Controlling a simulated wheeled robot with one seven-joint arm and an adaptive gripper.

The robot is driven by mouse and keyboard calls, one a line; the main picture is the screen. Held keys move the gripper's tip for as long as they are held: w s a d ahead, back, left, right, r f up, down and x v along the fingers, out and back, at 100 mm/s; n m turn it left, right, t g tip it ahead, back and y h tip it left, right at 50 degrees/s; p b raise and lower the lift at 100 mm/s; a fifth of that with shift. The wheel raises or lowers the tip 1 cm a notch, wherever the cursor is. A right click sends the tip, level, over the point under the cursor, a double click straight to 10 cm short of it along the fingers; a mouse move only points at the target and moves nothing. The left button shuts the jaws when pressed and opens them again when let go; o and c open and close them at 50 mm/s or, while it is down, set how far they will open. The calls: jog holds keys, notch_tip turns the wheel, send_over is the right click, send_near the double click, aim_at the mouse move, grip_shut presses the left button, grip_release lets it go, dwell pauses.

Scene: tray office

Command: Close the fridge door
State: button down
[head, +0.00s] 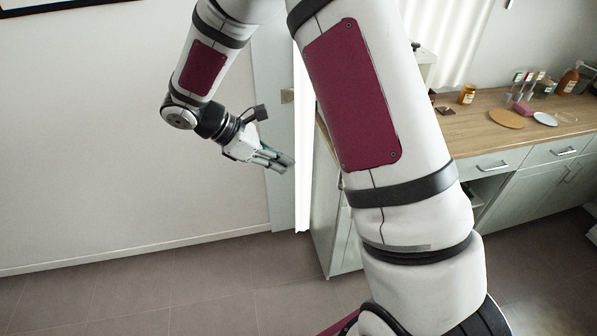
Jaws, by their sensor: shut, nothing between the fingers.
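A tall pale grey-blue panel (281,205) stands left of the counter and looks like a door; I cannot tell for sure if it is the fridge door. A bright white vertical strip (303,190) runs along its right side. The fridge body is not clearly seen, and my arm covers much of the area right of the strip. My gripper (290,164) is shut and empty. It points right, with its fingertips in front of the panel near the white strip. Whether it touches the panel cannot be told.
A wooden counter (470,124) with grey-green cabinets (520,190) stands at the right. It holds an amber jar (467,94), a brown bottle (568,80), a round board (506,118) and a white plate (545,119). The tiled floor (180,285) at the left is clear.

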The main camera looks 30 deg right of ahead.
jog(key=d+r+p+x, duration=0.2)
jog(key=p+x, duration=0.1)
jog(key=x, duration=0.9)
jog(key=shift+s+p, duration=0.3)
jog(key=shift+s, duration=0.05)
